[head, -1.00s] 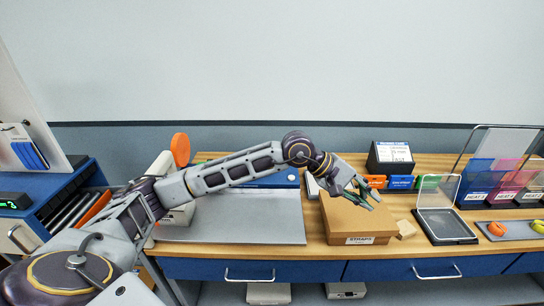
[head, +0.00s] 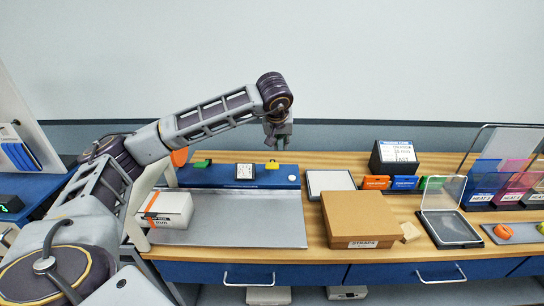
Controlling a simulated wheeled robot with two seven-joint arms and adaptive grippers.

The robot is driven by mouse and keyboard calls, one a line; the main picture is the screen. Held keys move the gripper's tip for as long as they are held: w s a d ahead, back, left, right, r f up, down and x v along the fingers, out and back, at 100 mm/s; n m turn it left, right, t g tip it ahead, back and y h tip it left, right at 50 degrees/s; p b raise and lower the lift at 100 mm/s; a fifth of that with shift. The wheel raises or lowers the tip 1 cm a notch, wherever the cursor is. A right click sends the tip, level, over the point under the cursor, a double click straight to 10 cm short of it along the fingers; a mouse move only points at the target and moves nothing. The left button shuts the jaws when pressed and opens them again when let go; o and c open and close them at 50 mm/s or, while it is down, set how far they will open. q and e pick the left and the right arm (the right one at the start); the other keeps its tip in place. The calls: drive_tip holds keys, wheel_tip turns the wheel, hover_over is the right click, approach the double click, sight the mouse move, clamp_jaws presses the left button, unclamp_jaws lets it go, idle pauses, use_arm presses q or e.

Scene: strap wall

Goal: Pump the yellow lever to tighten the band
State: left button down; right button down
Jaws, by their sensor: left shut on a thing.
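The yellow lever (head: 271,166) stands on the blue unit (head: 222,176) at the back of the grey plate. My left gripper (head: 276,146) is at the lever from above, fingers pointing down, and is shut on it; the fingers hide the exact contact. A white box (head: 176,208) with an orange band (head: 151,202) around it sits on the left of the plate. A dark piece shows on the box's front near the band. I cannot tell how tight the band is. My right gripper is not in view.
The grey plate (head: 250,220) is bare right of the box. To its right are a brown straps box (head: 360,215), a flat white-topped case (head: 330,182) and a clear-lidded tray (head: 450,228). An orange disc (head: 180,157) stands behind the white box.

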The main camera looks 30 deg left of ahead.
use_arm(q)
drive_tip(key=a, duration=0.1)
drive_tip(key=a+r, duration=0.1)
drive_tip(key=a+y, duration=0.1)
drive_tip(key=shift+s+a+r, duration=0.1)
drive_tip(key=shift+a+r, duration=0.05)
drive_tip(key=shift+r, duration=0.1)
drive_tip(key=shift+f, duration=0.1)
drive_tip(key=p, duration=0.2)
hover_over(272, 165)
drive_tip(key=f, duration=0.8)
drive_tip(key=shift+w+a, duration=0.2)
drive_tip(key=shift+w, duration=0.15)
wheel_tip(272, 165, down, 2)
drive_tip(key=shift+s+f, duration=0.1)
drive_tip(key=shift+s+d+f, duration=0.1)
drive_tip(key=shift+f, duration=0.4)
drive_tip(key=shift+s+d+f, duration=0.1)
drive_tip(key=shift+f, duration=0.4)
drive_tip(key=shift+f, duration=0.15)
